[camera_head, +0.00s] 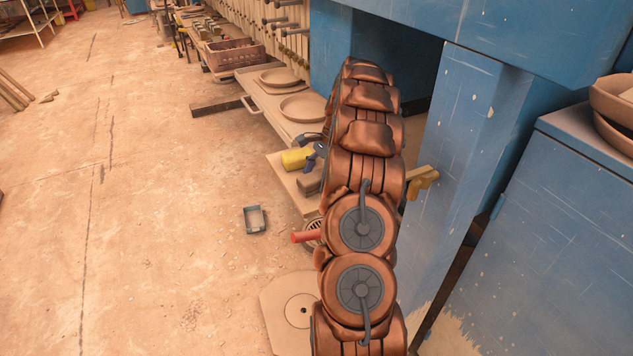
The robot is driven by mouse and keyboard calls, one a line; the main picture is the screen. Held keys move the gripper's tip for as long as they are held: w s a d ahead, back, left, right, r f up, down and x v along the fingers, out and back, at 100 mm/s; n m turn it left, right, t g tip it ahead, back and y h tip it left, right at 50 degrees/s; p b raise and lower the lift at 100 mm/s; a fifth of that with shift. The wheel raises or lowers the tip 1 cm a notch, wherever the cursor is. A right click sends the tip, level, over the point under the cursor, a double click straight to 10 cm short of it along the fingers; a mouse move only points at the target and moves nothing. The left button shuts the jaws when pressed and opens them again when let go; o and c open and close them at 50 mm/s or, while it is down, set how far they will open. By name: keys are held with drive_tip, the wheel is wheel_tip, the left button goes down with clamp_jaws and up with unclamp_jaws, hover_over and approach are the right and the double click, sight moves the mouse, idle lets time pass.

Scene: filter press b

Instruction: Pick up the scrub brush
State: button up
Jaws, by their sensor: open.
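My copper-coloured arm rises through the middle of the view and covers part of the low bench behind it. My gripper is hidden behind the arm; no fingertips can be made out. A brown block that may be the scrub brush (309,184) lies on the near end of the bench, at the arm's left edge, partly covered by the arm. It is too small to be sure. Just beyond it is a yellow object (295,159) with dark blue parts, also partly behind the arm.
Round plates (303,106) lie farther along the bench, with a brown crate (233,54) beyond. A small open tray (254,219) is on the floor. A red handle (305,236) sticks out left of my arm. Blue machine panels (455,140) stand close right. The left floor is mostly clear.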

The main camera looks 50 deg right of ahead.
drive_tip(key=shift+f, duration=0.2)
idle(0.4)
drive_tip(key=c, duration=1.3)
